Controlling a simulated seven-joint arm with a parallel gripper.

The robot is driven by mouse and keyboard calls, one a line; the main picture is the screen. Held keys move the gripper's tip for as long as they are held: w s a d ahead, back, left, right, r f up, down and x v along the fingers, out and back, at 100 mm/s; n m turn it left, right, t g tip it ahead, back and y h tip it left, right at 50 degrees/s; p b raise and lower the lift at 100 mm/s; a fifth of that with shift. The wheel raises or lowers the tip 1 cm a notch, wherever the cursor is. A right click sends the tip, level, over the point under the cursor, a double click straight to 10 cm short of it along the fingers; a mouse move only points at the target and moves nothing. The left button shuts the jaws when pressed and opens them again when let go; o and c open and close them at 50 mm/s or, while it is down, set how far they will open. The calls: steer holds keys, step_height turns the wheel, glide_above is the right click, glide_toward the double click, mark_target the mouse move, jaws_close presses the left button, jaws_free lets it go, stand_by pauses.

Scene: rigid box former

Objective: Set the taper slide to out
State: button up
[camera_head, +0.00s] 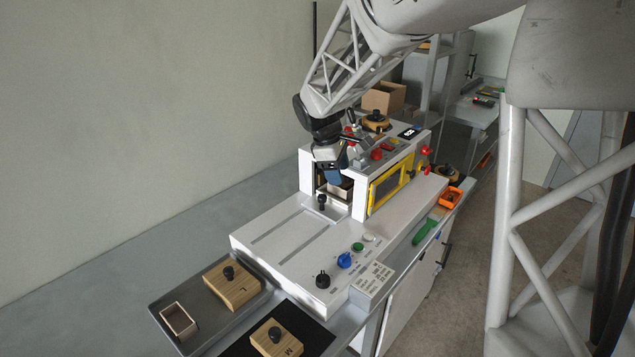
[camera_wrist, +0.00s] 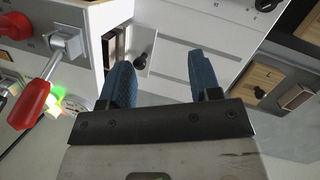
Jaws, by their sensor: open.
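My gripper (camera_head: 334,174) has blue fingers and hangs at the front opening of the white machine's raised housing. In the wrist view the two fingers (camera_wrist: 162,78) stand apart with nothing between them. A small black knob (camera_head: 321,202) stands on the white deck just in front of the opening, a little below my fingers. It also shows in the wrist view (camera_wrist: 141,62), beyond the fingertips and nearer the left finger. It may be the taper slide's handle, but I can read no label that confirms this. My fingers do not appear to touch it.
A red-handled lever (camera_wrist: 30,104) is close at left in the wrist view. The deck (camera_head: 290,232) has two long grooves. A black dial (camera_head: 323,280), blue knob (camera_head: 344,260) and green button (camera_head: 358,247) sit near its front.

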mark_target(322, 195)
steer(key=w+a+f+n+h, duration=0.1)
steer(key=w+a+f+n, duration=0.3)
steer(key=w+f, duration=0.5)
steer(key=w+a, duration=0.2)
steer(key=shift+w+n, duration=0.3)
steer(key=shift+x, duration=3.85)
steer(key=shift+d, duration=0.15)
steer(key=shift+s, duration=0.1)
jaws_close()
